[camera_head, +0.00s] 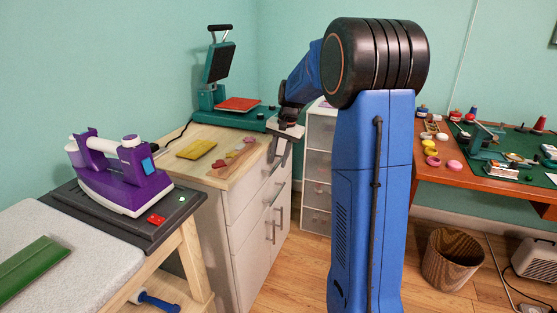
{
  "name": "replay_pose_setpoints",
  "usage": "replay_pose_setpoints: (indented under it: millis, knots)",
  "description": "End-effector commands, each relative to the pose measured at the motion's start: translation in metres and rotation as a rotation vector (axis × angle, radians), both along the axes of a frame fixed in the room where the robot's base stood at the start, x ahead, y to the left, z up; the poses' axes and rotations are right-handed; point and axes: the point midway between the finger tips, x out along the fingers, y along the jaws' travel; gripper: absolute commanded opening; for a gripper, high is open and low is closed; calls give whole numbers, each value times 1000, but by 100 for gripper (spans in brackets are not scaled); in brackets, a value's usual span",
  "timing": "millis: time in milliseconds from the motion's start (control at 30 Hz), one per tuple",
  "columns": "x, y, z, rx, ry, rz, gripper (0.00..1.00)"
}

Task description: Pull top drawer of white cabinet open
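The white cabinet (236,243) stands left of centre under a wooden top, with its front facing right. Its top drawer (244,196) looks closed, flush with the front below. A grey bar handle (278,166) shows near the top of the front. My gripper (281,153) hangs from my blue arm at the cabinet's upper right edge, close to this handle. Its fingers are small and dark here, so I cannot tell whether they touch the handle or how far apart they are.
A green heat press (240,115) and colored fabric pieces (197,149) sit on the cabinet top. A purple iron (118,175) stands at left. A second white drawer unit (318,165) is behind. A basket (452,258) stands at right. Wooden floor before the cabinet is clear.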

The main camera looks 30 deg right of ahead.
Motion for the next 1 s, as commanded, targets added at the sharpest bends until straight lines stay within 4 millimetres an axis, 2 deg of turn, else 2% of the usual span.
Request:
replay_pose_setpoints:
  millis: [333,367,467,500,767,1000]
  knots:
    - [1,1,-4,-1,-1,0,28]
    - [1,0,-4,-1,-1,0,26]
    - [1,0,-4,-1,-1,0,2]
    - [1,0,-4,-1,-1,0,0]
    - [-1,-1,-4,-1,0,-1,0]
    - [-23,-18,-3,0,0,-4,0]
